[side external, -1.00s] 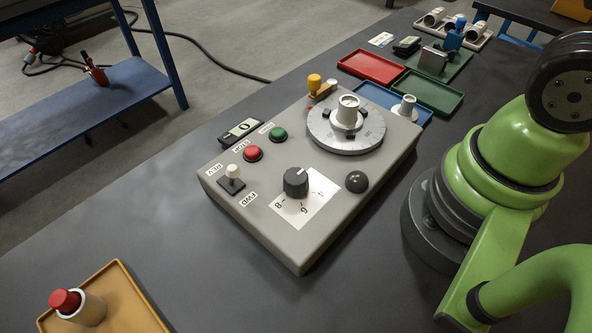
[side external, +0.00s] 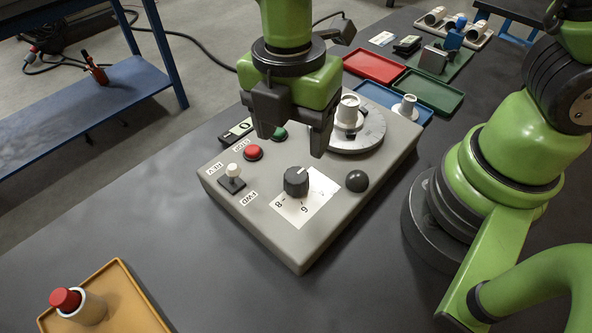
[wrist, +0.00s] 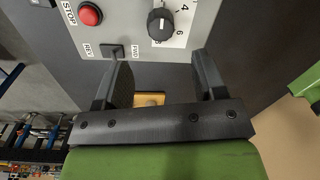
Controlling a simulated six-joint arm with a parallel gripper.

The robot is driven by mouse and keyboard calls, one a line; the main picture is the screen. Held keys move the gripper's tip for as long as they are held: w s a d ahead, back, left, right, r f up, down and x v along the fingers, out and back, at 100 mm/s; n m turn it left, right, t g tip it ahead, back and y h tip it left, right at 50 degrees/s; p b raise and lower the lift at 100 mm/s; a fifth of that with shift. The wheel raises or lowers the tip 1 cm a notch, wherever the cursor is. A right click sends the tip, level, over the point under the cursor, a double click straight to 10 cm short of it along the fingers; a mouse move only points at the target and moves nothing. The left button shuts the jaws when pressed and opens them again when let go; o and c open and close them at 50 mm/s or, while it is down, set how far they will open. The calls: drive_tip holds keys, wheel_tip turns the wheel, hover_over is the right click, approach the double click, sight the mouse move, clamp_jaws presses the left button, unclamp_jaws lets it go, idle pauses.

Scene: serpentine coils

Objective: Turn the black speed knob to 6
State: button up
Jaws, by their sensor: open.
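The black speed knob (side external: 296,182) stands on a white scale plate (side external: 318,204) on top of the grey control box (side external: 300,245). Its pale pointer line faces the upper right in the side view, away from the visible 8 and 6. In the wrist view the knob (wrist: 160,24) is at the top, beside the numbers 4 and 6, beyond the fingertips. My gripper (side external: 292,142) is open and empty. It hangs above the box, behind the knob in the side view, and is not touching it. The wrist view shows its two fingers (wrist: 163,75) wide apart.
On the box are a red STOP button (side external: 253,153), a green button (side external: 279,133) partly hidden by my gripper, a REV/FWD toggle (side external: 233,172), a dark dome (side external: 357,181) and a round chuck (side external: 352,135). An orange tray (side external: 128,288) lies front left.

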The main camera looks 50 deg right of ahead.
sight(296, 174)
wheel_tip(296, 174, down, 9)
drive_tip(key=shift+s+d+r, duration=0.1)
drive_tip(key=shift+s, duration=0.05)
drive_tip(key=shift+c, duration=0.4)
drive_tip(key=c, duration=0.8)
drive_tip(key=shift+c, duration=0.2)
